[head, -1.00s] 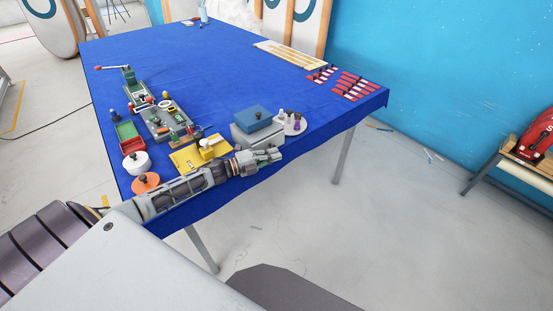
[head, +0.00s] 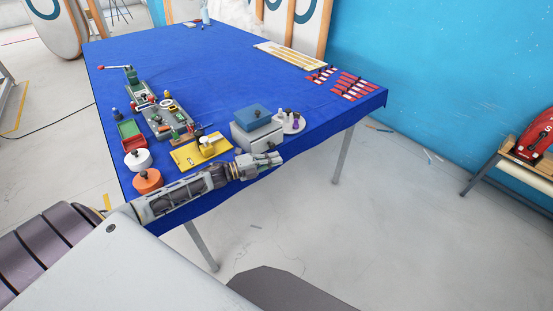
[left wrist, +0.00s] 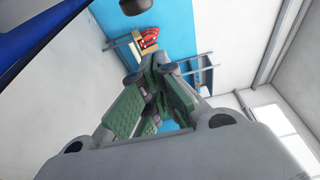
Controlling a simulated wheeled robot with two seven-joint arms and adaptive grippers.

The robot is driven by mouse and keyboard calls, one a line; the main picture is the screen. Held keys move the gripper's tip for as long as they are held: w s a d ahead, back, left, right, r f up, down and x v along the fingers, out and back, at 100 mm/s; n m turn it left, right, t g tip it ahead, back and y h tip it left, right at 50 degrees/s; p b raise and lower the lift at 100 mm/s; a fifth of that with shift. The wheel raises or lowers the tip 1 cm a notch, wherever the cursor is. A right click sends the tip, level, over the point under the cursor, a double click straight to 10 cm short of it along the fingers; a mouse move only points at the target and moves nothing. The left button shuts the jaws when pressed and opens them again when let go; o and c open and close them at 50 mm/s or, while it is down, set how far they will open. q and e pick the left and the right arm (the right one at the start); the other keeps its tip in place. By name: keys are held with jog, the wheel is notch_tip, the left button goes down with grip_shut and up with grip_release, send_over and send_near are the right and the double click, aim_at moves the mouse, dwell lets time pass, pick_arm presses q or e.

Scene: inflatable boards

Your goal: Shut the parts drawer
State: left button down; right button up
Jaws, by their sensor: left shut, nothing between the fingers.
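The parts drawer unit looks to be the grey box (head: 258,138) with a blue top (head: 253,117) near the table's front edge in the head view. I cannot make out the drawer front or how far it stands out, as that side faces my gripper and is partly hidden. My left gripper (head: 275,160) is shut and empty, just in front of the box at the table edge. I cannot tell whether it touches the box. In the left wrist view its green-padded fingers (left wrist: 155,88) are close together, with no drawer visible.
The blue table (head: 215,70) holds a round tray of small bottles (head: 293,123) right of the box. A yellow tray (head: 195,155), a white round container (head: 137,160) and an orange one (head: 147,181) stand to the left.

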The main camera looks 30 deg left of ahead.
pick_arm(q)
jog(key=v, duration=0.8)
dwell(0.6)
jog(key=shift+s, duration=0.15)
dwell(0.6)
